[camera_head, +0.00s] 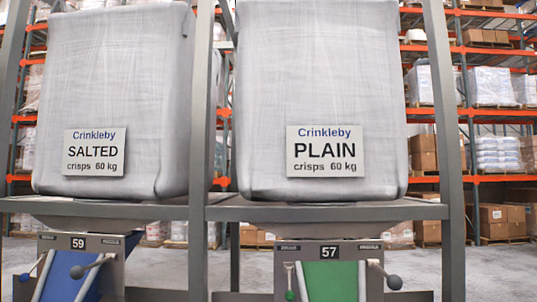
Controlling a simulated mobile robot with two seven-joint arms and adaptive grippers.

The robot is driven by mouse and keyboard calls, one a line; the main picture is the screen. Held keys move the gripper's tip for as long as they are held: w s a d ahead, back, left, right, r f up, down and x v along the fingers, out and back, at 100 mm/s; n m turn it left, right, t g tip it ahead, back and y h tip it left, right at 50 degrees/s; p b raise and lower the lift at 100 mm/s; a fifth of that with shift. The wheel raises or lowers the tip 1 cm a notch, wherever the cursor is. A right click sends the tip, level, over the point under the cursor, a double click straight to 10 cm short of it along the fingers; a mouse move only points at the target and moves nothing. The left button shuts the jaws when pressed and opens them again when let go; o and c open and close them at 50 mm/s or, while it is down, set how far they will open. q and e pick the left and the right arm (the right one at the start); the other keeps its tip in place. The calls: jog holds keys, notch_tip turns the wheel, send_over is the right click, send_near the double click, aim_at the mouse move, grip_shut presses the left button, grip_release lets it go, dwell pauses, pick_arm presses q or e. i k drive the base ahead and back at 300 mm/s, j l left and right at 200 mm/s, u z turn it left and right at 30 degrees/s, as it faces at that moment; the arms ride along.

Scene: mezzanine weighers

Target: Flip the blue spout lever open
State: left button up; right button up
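The blue spout (62,283) is at the bottom left, under the plate marked 59, and is cut off by the lower edge. Its lever (77,271) has a dark ball on a grey rod. The rod runs from a pivot at the spout's right side to the left and slightly down, so the ball lies in front of the blue chute. I cannot tell from this view whether the spout is open. Neither of my grippers is in view.
A green spout (330,281) under plate 57 has a lever ball (394,282) pointing out right. Above hang big bags marked SALTED (120,60) and PLAIN (320,60). Grey frame posts (197,150) stand between and beside them. Racks with boxes (495,222) are behind.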

aim_at(25, 277)
jog(key=j+u, duration=0.1)
jog(key=u, duration=1.4)
jog(key=i+z, duration=0.1)
jog(key=z, duration=0.25)
jog(key=i+j+z, duration=0.1)
jog(key=z, duration=0.3)
jog(key=i+j+z, duration=0.35)
jog(key=j, duration=0.25)
jog(key=i+j+z, duration=0.15)
jog(key=j, duration=0.2)
jog(key=i+j, duration=0.15)
jog(key=j, duration=0.25)
jog(key=i+j, duration=0.15)
jog(key=j, duration=0.2)
jog(key=i+j+z, duration=0.1)
jog(key=j, duration=0.3)
jog(key=i, duration=0.1)
